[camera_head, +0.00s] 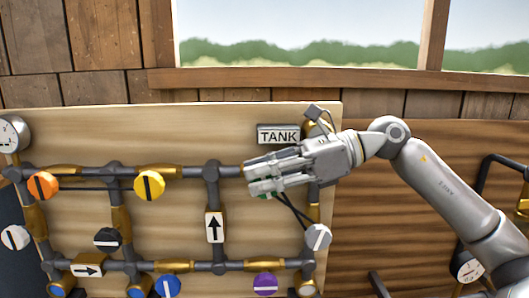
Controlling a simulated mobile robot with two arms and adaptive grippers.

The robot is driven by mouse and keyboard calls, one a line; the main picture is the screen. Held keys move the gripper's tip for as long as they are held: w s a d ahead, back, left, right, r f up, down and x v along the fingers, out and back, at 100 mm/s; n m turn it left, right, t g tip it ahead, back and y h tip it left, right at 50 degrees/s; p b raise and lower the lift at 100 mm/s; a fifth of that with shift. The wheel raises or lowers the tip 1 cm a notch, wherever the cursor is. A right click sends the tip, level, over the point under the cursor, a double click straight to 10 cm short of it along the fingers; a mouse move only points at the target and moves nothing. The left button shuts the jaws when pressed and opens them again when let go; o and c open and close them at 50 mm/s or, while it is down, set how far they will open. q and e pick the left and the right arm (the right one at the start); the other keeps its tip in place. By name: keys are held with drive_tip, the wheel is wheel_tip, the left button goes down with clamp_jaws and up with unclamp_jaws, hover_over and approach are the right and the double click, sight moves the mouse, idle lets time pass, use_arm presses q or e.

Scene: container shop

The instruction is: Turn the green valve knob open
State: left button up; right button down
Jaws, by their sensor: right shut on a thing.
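My right gripper (258,180) reaches in from the right against the pipe board, below the TANK sign. It is shut on the green valve knob (263,196). Only a small sliver of green shows under the fingers. The rest of the knob is hidden, so I cannot tell which way its mark points. My left gripper is not in view.
The wooden board (170,125) carries grey and brass pipes. Orange (42,186), yellow (149,185), black (107,239), purple (265,284) and light grey (318,236) knobs are nearby. A gauge (12,134) sits at far left. The TANK sign (279,134) is above my gripper.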

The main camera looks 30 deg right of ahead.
drive_tip(key=g+h+p, duration=0.1)
drive_tip(key=p, duration=0.2)
drive_tip(key=h+p, duration=0.2)
drive_tip(key=p, duration=0.2)
drive_tip(key=g+h+p, duration=0.1)
drive_tip(key=p, duration=0.3)
drive_tip(key=shift+w+a+r+g, duration=0.25)
drive_tip(key=shift+a+r+g, duration=0.05)
drive_tip(key=shift+a, duration=0.05)
drive_tip(key=shift+a+f+h+p, duration=0.1)
drive_tip(key=shift+h+p, duration=0.25)
drive_tip(key=shift+h, duration=0.15)
drive_tip(key=shift+f+g+h, duration=0.1)
drive_tip(key=shift+g+h, duration=0.2)
drive_tip(key=shift+w+a+f+g+h+p, duration=0.15)
drive_tip(key=shift+f+g+h+p, duration=0.15)
drive_tip(key=shift+g+h, duration=0.35)
drive_tip(key=g+h, duration=0.1)
drive_tip(key=h, duration=0.1)
drive_tip(key=g+h, duration=0.1)
drive_tip(key=h, duration=0.1)
drive_tip(key=shift+f, duration=0.4)
drive_tip(key=shift+f+g+h+p, duration=0.25)
drive_tip(key=shift+g+h, duration=0.2)
drive_tip(key=shift+h, duration=0.3)
drive_tip(key=shift+f, duration=0.1)
drive_tip(key=c, duration=1.7)
unclamp_jaws()
